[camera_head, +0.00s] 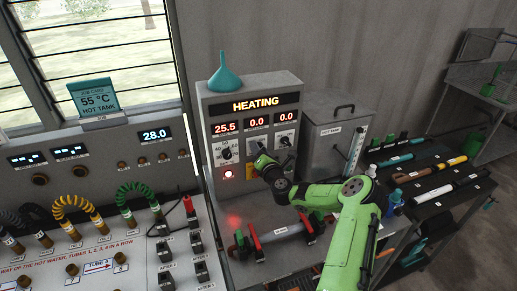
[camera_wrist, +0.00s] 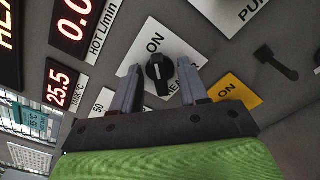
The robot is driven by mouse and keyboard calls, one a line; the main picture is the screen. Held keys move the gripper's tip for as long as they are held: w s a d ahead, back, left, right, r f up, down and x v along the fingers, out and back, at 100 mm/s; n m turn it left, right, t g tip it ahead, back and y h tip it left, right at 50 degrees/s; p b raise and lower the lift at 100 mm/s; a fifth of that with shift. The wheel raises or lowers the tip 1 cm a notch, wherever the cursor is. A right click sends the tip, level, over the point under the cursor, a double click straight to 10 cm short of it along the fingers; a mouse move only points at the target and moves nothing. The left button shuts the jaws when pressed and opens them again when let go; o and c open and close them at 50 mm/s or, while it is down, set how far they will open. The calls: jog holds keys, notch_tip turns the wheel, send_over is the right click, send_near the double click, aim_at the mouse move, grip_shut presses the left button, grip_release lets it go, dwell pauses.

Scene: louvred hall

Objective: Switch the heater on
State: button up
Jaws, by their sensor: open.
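The grey heating cabinet (camera_head: 255,92) stands on the bench with a HEATING sign and red readouts of 25.5, 0.0 and 0.0. In the wrist view, a black rotary knob (camera_wrist: 158,72) sits on a white plate marked ON, with a partly covered heater label. My gripper (camera_wrist: 161,80) is open, with one finger on either side of the knob in the picture; I cannot tell whether they touch it. In the head view my gripper (camera_head: 264,163) is at the cabinet's front and hides the middle knob.
A left dial (camera_head: 226,153) with a red lamp below and a right pump switch (camera_head: 284,141) flank the middle control. A teal funnel (camera_head: 225,73) stands on top. A hot tank (camera_head: 333,135) is at right. A clamped tube (camera_head: 278,234) lies on the bench below my arm.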

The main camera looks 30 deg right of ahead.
jog(key=b+v, duration=0.1)
jog(key=v, duration=0.6)
jog(key=shift+b, duration=0.35)
